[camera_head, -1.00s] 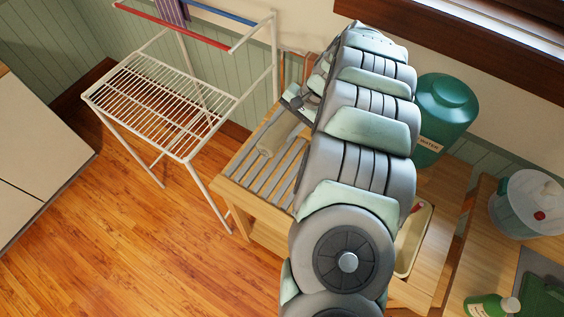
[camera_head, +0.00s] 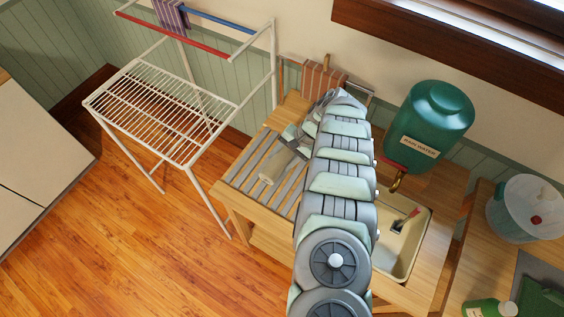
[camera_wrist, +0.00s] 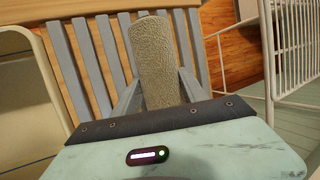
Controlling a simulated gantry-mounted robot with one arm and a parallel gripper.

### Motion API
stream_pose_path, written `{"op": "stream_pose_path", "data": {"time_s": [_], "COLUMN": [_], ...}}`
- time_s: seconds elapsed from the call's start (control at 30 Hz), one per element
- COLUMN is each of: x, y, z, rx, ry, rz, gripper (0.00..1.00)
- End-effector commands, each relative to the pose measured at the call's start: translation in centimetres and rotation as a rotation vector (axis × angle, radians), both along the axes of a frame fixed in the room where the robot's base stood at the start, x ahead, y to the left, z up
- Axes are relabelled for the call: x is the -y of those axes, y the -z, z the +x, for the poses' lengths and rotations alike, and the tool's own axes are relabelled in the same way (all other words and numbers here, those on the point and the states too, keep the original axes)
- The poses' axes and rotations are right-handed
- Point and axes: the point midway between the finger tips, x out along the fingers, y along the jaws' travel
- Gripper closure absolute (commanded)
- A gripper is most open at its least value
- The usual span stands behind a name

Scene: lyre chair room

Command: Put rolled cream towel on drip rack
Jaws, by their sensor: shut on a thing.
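The rolled cream towel (camera_wrist: 157,55) is a textured beige roll between the two grey fingers of my gripper (camera_wrist: 159,88) in the wrist view. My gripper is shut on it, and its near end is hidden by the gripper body. In the head view the towel (camera_head: 270,170) shows small beside my gripper (camera_head: 291,140). The drip rack, a set of grey slats in a wooden frame (camera_head: 246,165), lies under the towel and also fills the back of the wrist view (camera_wrist: 96,60). I cannot tell whether the towel touches the slats.
A sink basin (camera_head: 415,240) and a green rainwater tank (camera_head: 435,115) are right of my arm. A white wire stand (camera_head: 150,100) with coloured rails stands left of the drip rack. A bucket (camera_head: 527,205) is far right.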

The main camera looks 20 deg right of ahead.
Motion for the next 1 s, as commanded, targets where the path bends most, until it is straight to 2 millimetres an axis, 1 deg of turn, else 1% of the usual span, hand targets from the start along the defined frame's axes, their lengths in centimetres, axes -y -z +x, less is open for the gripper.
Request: {"op": "stream_pose_path", "data": {"time_s": [0.1, 0.23, 0.3, 0.57, 0.7, 0.73, 0.97, 1.0], "x": [0.2, 0.1, 0.0, 0.0, 0.0, 0.0, 0.0, 0.0], "y": [1.5, 2.9, 3.1, 3.0, 3.5, 3.3, 3.3, 3.3], "z": [0.1, 0.1, 0.1, 0.1, 0.1, 0.1, 0.1, 0.1], "rx": [0.004, 0.003, 0.002, 0.002, 0.002, 0.001, 0.001, 0.001], "ry": [0.000, -0.001, -0.001, -0.001, -0.001, -0.001, -0.001, -0.001], "rz": [-0.004, -0.003, -0.002, 0.000, 0.000, -0.001, -0.001, -0.001], "gripper": [0.99, 0.99, 0.99, 0.99, 0.99, 0.48, 0.29, 0.28]}}
